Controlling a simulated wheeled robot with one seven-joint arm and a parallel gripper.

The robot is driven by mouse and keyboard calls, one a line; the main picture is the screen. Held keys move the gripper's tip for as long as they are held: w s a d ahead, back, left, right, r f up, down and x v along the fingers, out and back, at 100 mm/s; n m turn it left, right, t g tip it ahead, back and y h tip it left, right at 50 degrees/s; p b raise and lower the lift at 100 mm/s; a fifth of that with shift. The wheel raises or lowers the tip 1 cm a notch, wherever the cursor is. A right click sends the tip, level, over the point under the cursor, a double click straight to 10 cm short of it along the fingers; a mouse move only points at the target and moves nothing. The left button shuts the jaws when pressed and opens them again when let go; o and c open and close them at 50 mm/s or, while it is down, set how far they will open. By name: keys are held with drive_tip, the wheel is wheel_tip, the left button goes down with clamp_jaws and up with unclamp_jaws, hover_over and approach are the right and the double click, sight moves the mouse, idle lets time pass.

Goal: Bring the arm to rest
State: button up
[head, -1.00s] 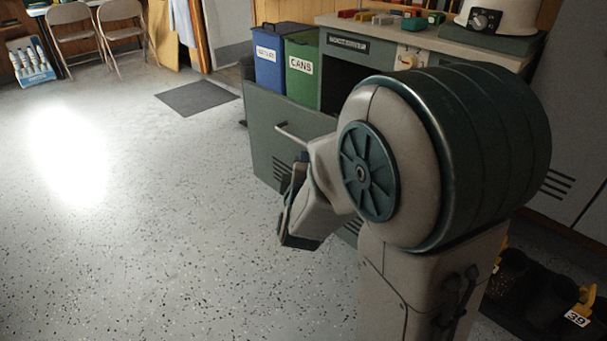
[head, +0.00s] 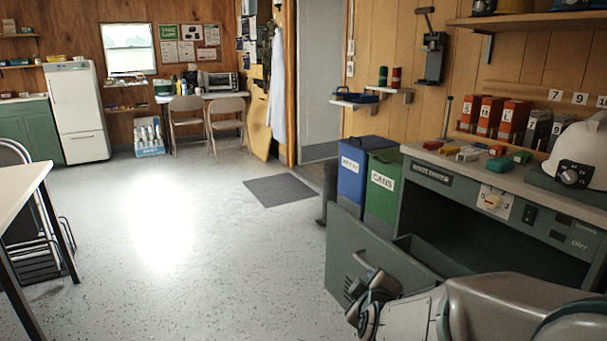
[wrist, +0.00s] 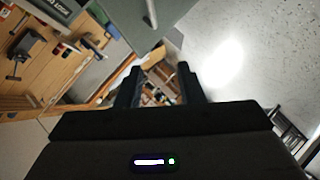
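My gripper (head: 370,300) shows at the lower right of the head view, in front of a grey-green cabinet, close to the handle (head: 376,266) on its pulled-out front panel (head: 352,262). Whether it touches the handle I cannot tell. In the wrist view the two dark fingers of my gripper (wrist: 160,75) stand apart with nothing between them. My arm is bent and fills the bottom right corner of the head view.
The grey-green cabinet (head: 440,188) stands open on the right. A blue bin (head: 352,180) and a green bin marked CANS (head: 381,208) stand behind its panel. A white-topped table (head: 18,192) is at the left. The speckled floor (head: 200,270) between is clear.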

drive_tip(key=s+r+m+g+p, duration=0.5)
drive_tip(key=s+r+p, duration=0.5)
drive_tip(key=r+p, duration=0.2)
drive_tip(key=s+r+m+g+y+p, duration=0.1)
drive_tip(key=s+r+m+g+p, duration=0.4)
drive_tip(key=s+r+p, duration=0.5)
wheel_tip(320, 180, up, 4)
drive_tip(key=p, duration=0.3)
drive_tip(key=shift+s+d+r, duration=0.15)
drive_tip(key=shift+d, duration=0.2)
